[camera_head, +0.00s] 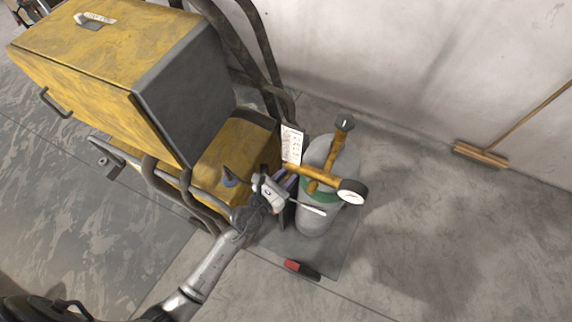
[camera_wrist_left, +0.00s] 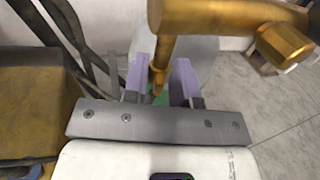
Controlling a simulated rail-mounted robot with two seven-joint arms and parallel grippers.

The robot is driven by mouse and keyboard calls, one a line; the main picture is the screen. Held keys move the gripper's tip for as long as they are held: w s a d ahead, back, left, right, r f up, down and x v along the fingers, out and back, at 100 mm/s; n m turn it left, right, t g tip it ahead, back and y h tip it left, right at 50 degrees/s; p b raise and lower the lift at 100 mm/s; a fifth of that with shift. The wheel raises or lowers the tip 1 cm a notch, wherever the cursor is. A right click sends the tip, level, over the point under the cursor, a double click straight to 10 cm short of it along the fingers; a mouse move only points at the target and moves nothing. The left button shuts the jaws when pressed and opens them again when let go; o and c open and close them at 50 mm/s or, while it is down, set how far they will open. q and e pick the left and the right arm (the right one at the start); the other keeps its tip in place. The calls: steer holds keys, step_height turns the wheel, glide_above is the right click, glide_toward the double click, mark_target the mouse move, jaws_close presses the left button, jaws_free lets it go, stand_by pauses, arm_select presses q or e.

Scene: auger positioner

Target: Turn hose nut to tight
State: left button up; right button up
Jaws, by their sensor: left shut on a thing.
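A grey gas cylinder (camera_head: 313,222) with a green band stands beside the yellow machine. A brass regulator (camera_head: 318,175) with a round white gauge (camera_head: 351,192) sits on its top. My left gripper (camera_head: 287,183) is at the regulator's left side. In the left wrist view my left gripper (camera_wrist_left: 161,82) has its purple fingers on either side of a narrow brass piece, which appears to be the hose nut (camera_wrist_left: 158,78), below the brass body (camera_wrist_left: 215,15). The fingers are shut on it; their contact is partly hidden. In the head view the nut is hidden. My right gripper is out of view.
The yellow machine (camera_head: 80,60) with dark hoses (camera_head: 262,60) stands close on the left. A white tag (camera_head: 292,143) hangs by the cylinder. A red and black object (camera_head: 301,269) lies on the floor. A broom (camera_head: 481,154) leans at the wall. Floor at right is clear.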

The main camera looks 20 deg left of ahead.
arm_select(q)
steer(key=shift+d+n+t+y+p, duration=0.2)
steer(key=shift+n+t+y+p, duration=0.2)
steer(key=shift+n+y+p, duration=1.15)
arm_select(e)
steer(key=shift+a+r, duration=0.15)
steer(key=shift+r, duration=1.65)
arm_select(q)
steer(key=shift+m+y, duration=0.25)
steer(key=shift+y, duration=0.2)
steer(key=o, duration=0.9)
steer(key=shift+s, duration=0.15)
steer(key=shift+s+a+b, duration=0.2)
steer(key=shift+s+b, duration=0.2)
steer(key=shift+s, duration=1.85)
steer(key=shift+s+a+b, duration=0.15)
steer(key=shift+s+b, duration=0.2)
steer(key=shift+s, duration=1.95)
steer(key=shift+s+a+b, duration=0.2)
steer(key=shift+s+b, duration=0.2)
steer(key=shift+s, duration=1.85)
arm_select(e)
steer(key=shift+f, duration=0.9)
